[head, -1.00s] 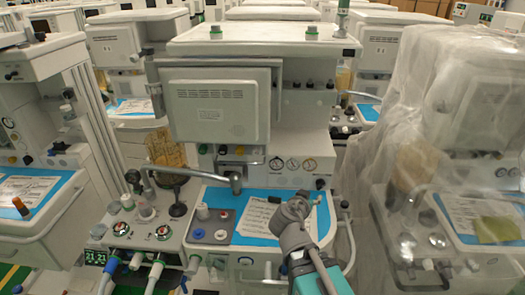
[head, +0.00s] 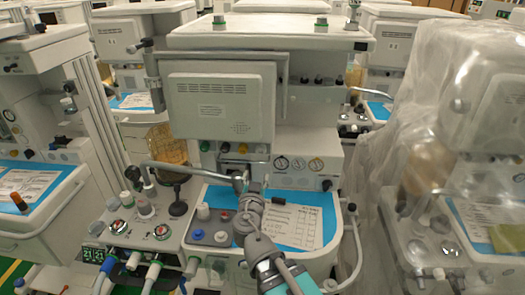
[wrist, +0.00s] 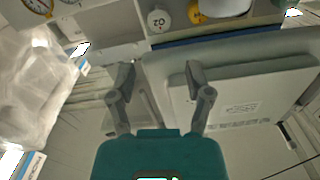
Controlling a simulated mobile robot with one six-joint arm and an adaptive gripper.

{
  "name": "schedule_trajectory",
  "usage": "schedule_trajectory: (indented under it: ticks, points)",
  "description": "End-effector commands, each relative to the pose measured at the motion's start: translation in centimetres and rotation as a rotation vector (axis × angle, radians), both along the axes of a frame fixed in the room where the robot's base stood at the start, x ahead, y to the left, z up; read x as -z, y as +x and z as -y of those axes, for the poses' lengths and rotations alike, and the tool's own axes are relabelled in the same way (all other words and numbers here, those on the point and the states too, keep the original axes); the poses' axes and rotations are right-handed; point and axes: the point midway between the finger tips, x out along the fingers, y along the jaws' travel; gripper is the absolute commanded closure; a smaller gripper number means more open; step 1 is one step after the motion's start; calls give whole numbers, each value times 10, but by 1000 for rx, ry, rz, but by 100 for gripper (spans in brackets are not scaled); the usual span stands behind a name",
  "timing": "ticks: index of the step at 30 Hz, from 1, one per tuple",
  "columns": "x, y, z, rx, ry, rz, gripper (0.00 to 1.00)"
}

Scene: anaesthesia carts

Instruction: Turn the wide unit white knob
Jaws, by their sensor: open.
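The wide cart unit (head: 330,150) stands in the middle of the head view with its grey monitor box (head: 220,103). Below the box is a row of small knobs. The pale one at the right end looks like the white knob (head: 261,149). In the wrist view, turned upside down, the white knob (wrist: 160,20) with dark lettering shows at the top, beside a yellow knob (wrist: 200,12). My gripper (head: 254,185) is below the knob row in the head view. In the wrist view my gripper (wrist: 160,78) is open, its fingers apart and empty, not touching the white knob.
Round gauges (head: 299,163) sit right of the knobs. A metal bar (head: 190,171) juts out left of my gripper. A blue work surface with a paper (head: 300,225) lies below. A plastic-covered cart (head: 450,160) stands close on the right, another cart (head: 40,140) on the left.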

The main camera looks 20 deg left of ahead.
Motion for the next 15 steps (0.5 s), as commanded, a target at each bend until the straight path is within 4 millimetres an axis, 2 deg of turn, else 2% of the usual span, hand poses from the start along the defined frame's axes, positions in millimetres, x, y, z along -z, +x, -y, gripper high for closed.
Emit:
schedule_trajectory:
  ticks: [8,15]
  points:
    - [0,10,-2,3,0,0,35]
    - [0,36,-8,6,0,-1,35]
